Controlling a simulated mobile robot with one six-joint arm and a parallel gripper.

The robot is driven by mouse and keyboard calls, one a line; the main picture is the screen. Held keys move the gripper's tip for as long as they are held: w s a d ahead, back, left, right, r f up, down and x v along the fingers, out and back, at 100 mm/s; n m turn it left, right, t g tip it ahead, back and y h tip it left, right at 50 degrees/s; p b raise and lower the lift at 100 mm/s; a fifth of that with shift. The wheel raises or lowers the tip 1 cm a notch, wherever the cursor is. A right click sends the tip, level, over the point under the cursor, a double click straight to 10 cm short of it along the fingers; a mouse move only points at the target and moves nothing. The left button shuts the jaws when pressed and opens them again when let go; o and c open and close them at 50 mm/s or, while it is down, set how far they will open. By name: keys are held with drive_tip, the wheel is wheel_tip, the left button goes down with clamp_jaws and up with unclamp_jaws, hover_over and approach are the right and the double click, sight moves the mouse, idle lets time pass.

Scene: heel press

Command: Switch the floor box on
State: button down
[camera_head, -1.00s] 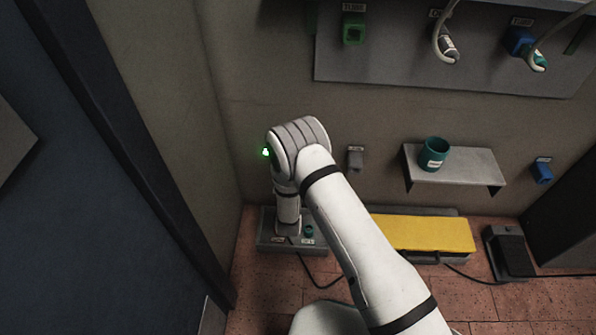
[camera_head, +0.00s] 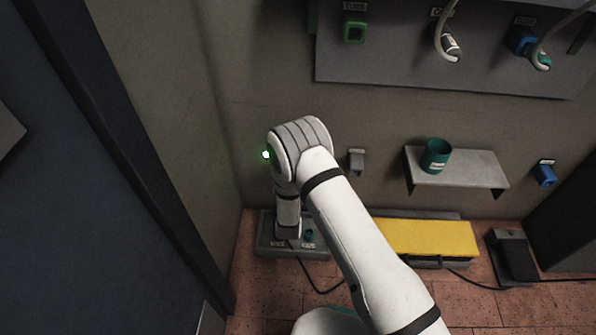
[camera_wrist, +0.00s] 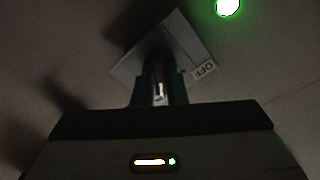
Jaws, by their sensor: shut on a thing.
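The grey floor box (camera_head: 265,232) sits on the tiles at the foot of the wall, in the corner left of centre. It carries two small white labels and a teal round part (camera_head: 309,237). In the wrist view my gripper (camera_wrist: 160,76) is shut on a switch (camera_wrist: 160,92) with a white mark, in front of a pale tilted plate (camera_wrist: 127,70). A label reading OFF (camera_wrist: 203,72) is right of the fingers. A bright green light (camera_wrist: 228,6) glows at the top right.
A yellow-topped box (camera_head: 430,238) and a dark pedal (camera_head: 514,257) stand right of the floor box, with black cables on the tiles. Above are a small shelf (camera_head: 455,168) with a teal cup (camera_head: 436,155) and a grey wall fitting (camera_head: 357,160). A dark panel bounds the left.

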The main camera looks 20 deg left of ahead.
drive_tip(key=shift+w+d+r, duration=0.1)
drive_tip(key=shift+d, duration=0.1)
drive_tip(key=c, duration=1.5)
unclamp_jaws()
drive_tip(key=shift+a, duration=0.1)
drive_tip(key=shift+o, duration=0.2)
drive_tip(key=p+v, duration=0.2)
drive_tip(key=v, duration=0.6)
drive_tip(key=shift+a, duration=0.1)
